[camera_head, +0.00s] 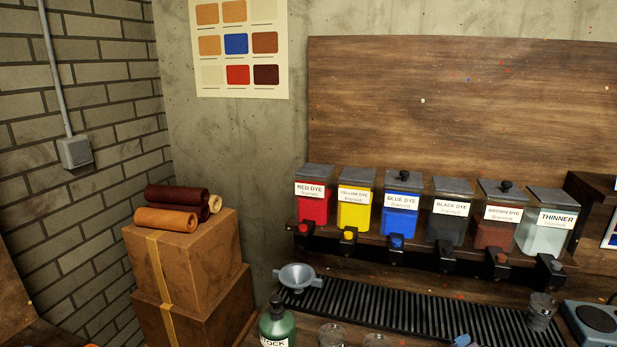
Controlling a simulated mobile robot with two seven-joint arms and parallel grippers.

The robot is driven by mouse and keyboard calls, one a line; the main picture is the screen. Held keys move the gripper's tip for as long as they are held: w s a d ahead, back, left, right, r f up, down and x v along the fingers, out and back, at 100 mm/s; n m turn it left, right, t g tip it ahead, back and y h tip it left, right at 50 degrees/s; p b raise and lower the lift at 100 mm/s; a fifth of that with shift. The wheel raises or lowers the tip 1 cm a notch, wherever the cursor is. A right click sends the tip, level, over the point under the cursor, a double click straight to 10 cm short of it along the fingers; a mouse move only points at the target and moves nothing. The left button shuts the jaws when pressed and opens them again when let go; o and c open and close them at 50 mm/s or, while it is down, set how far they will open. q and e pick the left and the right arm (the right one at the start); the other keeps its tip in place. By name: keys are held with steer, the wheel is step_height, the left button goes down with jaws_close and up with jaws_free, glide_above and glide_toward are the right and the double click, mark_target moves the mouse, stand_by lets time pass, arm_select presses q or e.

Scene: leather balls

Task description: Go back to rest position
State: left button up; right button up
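Neither of my grippers is in the head view, and none of my arm links can be made out. The view takes in a dye station against a grey wall. A row of labelled dye containers stands on a dark wooden shelf, among them red dye (313,203), yellow dye (354,207), blue dye (400,213), black dye (449,219), brown dye (498,224) and thinner (545,231).
A grey funnel (297,277), a green bottle (277,326) and clear cups (332,335) stand by the ribbed drain grate (405,309). A cup (541,311) and a blue-grey device (597,319) are at right. Stacked boxes (185,257) carry leather rolls (166,219) at left.

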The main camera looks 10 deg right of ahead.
steer(key=w+a+r+n+t+y, duration=0.2)
steer(key=a+r+n+t+y, duration=0.25)
steer(key=n+t, duration=0.5)
steer(key=w+a+r+n+t+y, duration=0.2)
steer(key=a+r+n+t+y, duration=0.3)
steer(key=n, duration=0.8)
steer(key=s+a+f+n+y, duration=0.1)
steer(key=a+f+n+y, duration=0.1)
steer(key=a+n+y, duration=0.75)
steer(key=s+a+f+n+g+y, duration=0.1)
steer(key=s+a+f+n+g, duration=0.3)
steer(key=s+n+g, duration=0.65)
steer(key=s+d+f+n+g+h, duration=0.1)
steer(key=s+d+n+g+h, duration=0.2)
steer(key=s+n, duration=0.8)
steer(key=w+f+t, duration=0.2)
steer(key=f+t, duration=0.1)
steer(key=f, duration=0.3)
steer(key=w+a+f+m+t, duration=0.1)
steer(key=w+f+t, duration=0.2)
steer(key=f, duration=0.2)
steer(key=shift+w+a+f+t+b, duration=0.15)
steer(key=shift+w+f+t+b, duration=0.15)
steer(key=shift+f, duration=0.05)
